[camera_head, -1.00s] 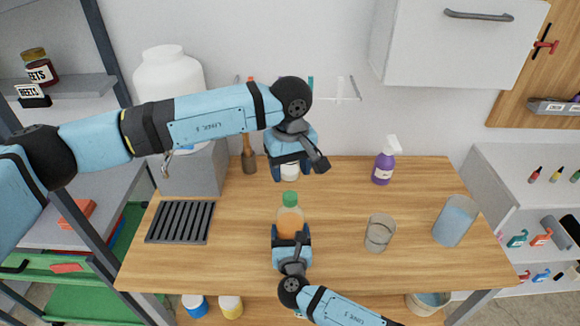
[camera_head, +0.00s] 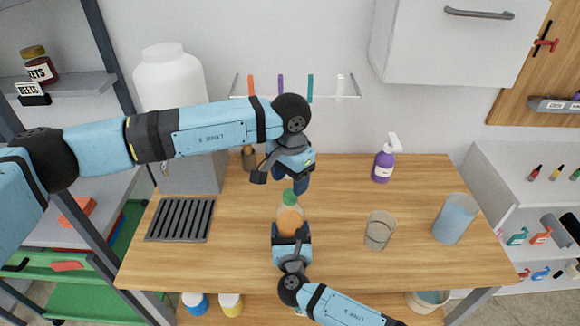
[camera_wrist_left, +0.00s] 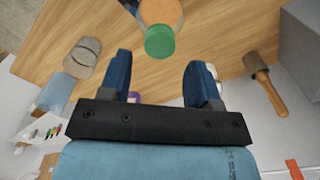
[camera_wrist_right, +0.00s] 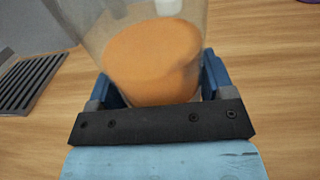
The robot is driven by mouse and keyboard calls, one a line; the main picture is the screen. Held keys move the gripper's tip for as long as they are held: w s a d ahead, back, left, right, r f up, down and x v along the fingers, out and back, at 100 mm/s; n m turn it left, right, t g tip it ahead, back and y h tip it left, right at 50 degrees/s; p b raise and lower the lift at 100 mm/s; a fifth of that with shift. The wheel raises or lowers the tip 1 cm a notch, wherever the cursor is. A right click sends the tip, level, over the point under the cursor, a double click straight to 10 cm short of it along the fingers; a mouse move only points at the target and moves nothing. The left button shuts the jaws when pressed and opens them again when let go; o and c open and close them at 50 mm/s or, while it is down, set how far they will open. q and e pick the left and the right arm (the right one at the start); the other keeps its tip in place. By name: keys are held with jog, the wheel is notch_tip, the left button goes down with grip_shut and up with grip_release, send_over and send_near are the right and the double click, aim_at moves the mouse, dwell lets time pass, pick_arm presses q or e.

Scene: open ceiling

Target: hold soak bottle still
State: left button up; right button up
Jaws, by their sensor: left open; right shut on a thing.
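The soak bottle (camera_head: 290,217) is clear with orange contents and a green cap (camera_head: 289,196), and stands upright on the table. My right gripper (camera_head: 291,236) is shut around its lower body; the right wrist view shows the orange contents (camera_wrist_right: 153,62) between the fingers. My left gripper (camera_head: 299,180) is open and empty, above and just behind the cap. In the left wrist view, the green cap (camera_wrist_left: 160,41) lies beyond the open fingers (camera_wrist_left: 160,85), apart from them.
An empty glass (camera_head: 379,231), a water-filled container (camera_head: 455,220) and a purple spray bottle (camera_head: 384,163) stand to the right. A dark slatted rack (camera_head: 180,220) lies left. A wooden-handled tool (camera_head: 249,158) and a white dispenser (camera_head: 171,82) are behind. The front table area is clear.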

aim_at(290, 193)
pick_arm(q)
jog(key=shift+f, duration=2.2)
jog(key=shift+c, duration=0.2)
